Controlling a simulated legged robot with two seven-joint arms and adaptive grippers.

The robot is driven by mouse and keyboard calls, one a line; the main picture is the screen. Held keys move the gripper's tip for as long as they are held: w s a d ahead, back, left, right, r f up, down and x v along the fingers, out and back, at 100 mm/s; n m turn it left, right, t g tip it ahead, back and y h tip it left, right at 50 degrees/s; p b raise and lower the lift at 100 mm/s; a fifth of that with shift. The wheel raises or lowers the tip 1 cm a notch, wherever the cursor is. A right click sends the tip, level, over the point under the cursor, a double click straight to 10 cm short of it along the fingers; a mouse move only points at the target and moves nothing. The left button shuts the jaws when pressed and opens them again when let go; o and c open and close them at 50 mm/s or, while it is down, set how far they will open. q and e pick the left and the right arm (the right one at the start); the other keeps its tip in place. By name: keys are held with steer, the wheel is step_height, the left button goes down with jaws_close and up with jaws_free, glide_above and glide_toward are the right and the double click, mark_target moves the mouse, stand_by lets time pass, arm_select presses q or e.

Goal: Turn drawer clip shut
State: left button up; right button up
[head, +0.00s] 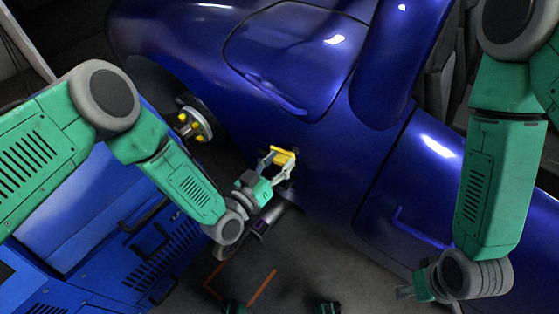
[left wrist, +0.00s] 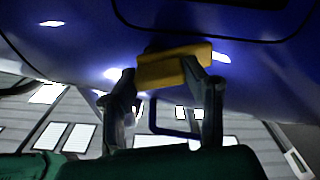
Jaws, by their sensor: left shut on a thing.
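A yellow bar-shaped piece (head: 284,153), which looks like the clip, is at the lower side of the blue vehicle body (head: 330,170). My left gripper (head: 276,161) is shut on it, with one finger at each end. In the left wrist view the yellow piece (left wrist: 175,67) spans between the two fingertips (left wrist: 172,80), slightly tilted, in front of the blue body. I cannot tell whether it touches the body. My right gripper (head: 404,292) hangs low at the right, away from the clip, too small to tell open from shut.
A blue cabinet (head: 90,230) with handles and vents stands at the left, under my left arm. A wheel hub with yellow parts (head: 195,124) is by the vehicle. A dark cylinder (head: 268,220) lies below the left gripper. Orange lines (head: 262,287) mark the open floor.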

arm_select(q)
steer(key=shift+f+n, duration=0.1)
steer(key=shift+n, duration=0.3)
steer(key=n+b, duration=0.1)
steer(key=n, duration=0.2)
steer(key=shift+f, duration=0.15)
steer(key=n+b, duration=0.1)
steer(key=n, duration=0.2)
steer(key=shift+f+n+b, duration=0.2)
steer(key=shift+n+b, duration=0.1)
steer(key=shift+b, duration=0.1)
steer(key=n+b, duration=0.2)
steer(key=n, duration=0.2)
steer(key=shift+f, duration=0.15)
steer(key=shift+s+n+b, duration=0.1)
steer(key=shift+n+b, duration=0.65)
steer(key=shift+n, duration=0.95)
steer(key=o, duration=1.1)
steer(key=shift+d, duration=0.1)
steer(key=shift+o, duration=0.2)
steer(key=shift+s, duration=0.1)
